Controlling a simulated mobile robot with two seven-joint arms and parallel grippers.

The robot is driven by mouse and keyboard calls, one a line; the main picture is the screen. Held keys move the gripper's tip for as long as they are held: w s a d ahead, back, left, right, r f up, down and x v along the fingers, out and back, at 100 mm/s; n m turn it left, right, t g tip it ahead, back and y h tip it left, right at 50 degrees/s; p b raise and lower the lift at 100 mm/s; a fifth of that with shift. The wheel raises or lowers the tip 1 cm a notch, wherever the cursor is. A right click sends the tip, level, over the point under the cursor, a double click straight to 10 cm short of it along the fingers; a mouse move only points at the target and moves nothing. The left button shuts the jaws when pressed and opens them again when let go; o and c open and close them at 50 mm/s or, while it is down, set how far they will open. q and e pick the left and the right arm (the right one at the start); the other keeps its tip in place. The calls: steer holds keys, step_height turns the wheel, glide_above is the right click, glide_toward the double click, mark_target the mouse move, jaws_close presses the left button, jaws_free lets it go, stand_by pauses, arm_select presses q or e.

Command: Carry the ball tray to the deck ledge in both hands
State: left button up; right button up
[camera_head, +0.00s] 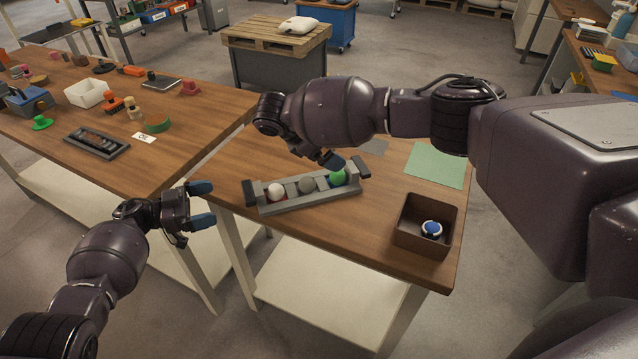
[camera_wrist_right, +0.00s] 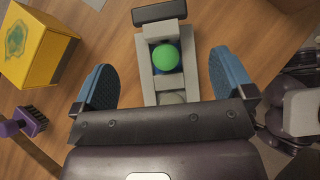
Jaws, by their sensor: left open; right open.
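The ball tray (camera_head: 312,199) is a grey trough with dark end handles on the near wooden table, holding a white ball (camera_head: 275,191), a grey ball (camera_head: 307,184) and a green ball (camera_head: 338,178). My left gripper (camera_head: 204,205) is open and empty, left of the tray's left handle (camera_head: 249,193) and apart from it. My right gripper (camera_head: 326,158) is open above the tray's right end. In the right wrist view, its blue fingers lie either side of the tray (camera_wrist_right: 150,81) and green ball (camera_wrist_right: 166,57), with no grip seen. I cannot pick out the deck ledge.
A brown box (camera_head: 412,244) with a blue-and-white item stands right of the tray. A green mat (camera_head: 437,165) lies behind it. The left table (camera_head: 180,140) holds several small objects. The right wrist view shows a yellow block (camera_wrist_right: 30,62) and a purple-handled brush (camera_wrist_right: 28,122).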

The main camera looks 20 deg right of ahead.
mark_target(250, 190)
stand_by(0.4)
arm_select(q)
steer(key=d, duration=1.1)
arm_select(e)
steer(key=x, duration=1.1)
arm_select(q)
steer(key=c, duration=1.3)
arm_select(e)
steer(key=shift+r, duration=0.1)
steer(key=c, duration=1.3)
